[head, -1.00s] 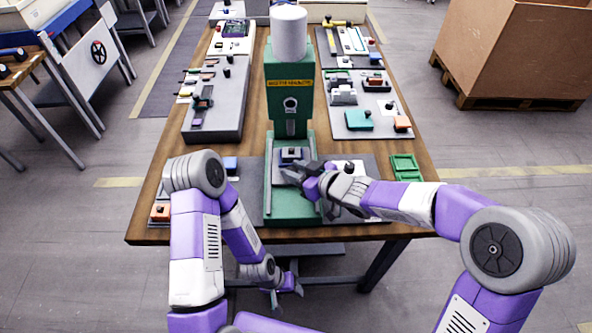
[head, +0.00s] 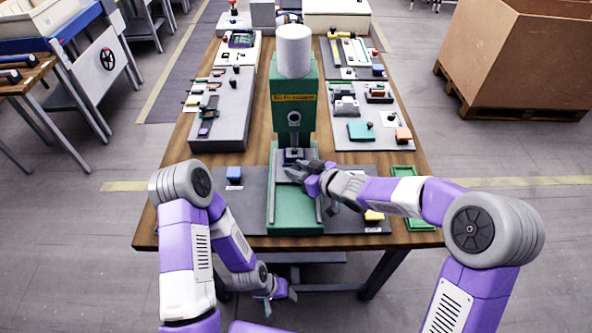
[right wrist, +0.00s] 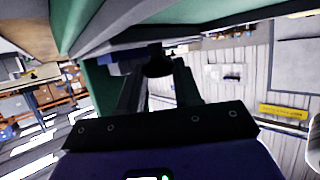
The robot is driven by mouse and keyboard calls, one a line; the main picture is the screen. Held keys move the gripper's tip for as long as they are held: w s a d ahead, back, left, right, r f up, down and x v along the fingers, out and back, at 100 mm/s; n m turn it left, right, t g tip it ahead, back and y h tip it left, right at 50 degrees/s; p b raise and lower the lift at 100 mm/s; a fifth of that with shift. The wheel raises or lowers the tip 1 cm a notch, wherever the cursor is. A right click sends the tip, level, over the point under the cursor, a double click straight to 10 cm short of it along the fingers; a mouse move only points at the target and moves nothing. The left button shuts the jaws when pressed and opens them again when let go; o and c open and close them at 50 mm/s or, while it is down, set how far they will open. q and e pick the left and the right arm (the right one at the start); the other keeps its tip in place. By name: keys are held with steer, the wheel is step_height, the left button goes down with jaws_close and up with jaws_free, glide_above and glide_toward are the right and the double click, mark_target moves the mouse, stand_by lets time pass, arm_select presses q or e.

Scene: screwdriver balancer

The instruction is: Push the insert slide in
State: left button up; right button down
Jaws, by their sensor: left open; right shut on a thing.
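The green press (head: 295,215) with a white cylinder on top stands in the middle of the table. The insert slide (head: 291,157), a dark block on a grey plate, lies on its base close under the ram (head: 294,120). My right gripper (head: 302,170) is at the front right of the slide. In the right wrist view its fingers (right wrist: 160,85) close around a dark knob (right wrist: 158,66), which seems to be the slide's handle. The gripper hides part of the slide. My left gripper (head: 277,293) is open and empty, low in front of the table edge.
Grey boards with several small parts stand left (head: 222,112) and right (head: 369,112) of the press. A blue block (head: 234,173) lies left of the base. A green tray (head: 402,172) lies at the right edge. A cardboard box (head: 515,50) stands beyond the table.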

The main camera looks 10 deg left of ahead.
steer(key=c, duration=0.8)
jaws_free()
steer(key=shift+w, duration=0.3)
steer(key=shift+s, duration=0.1)
steer(key=p+v, duration=0.2)
steer(key=v, duration=0.4)
steer(key=shift+s+d+r, duration=0.15)
steer(key=shift+d+r, duration=0.05)
steer(key=shift+d, duration=0.1)
steer(key=shift+s+d+r, duration=0.1)
steer(key=shift+s+d, duration=0.2)
steer(key=shift+d, duration=0.05)
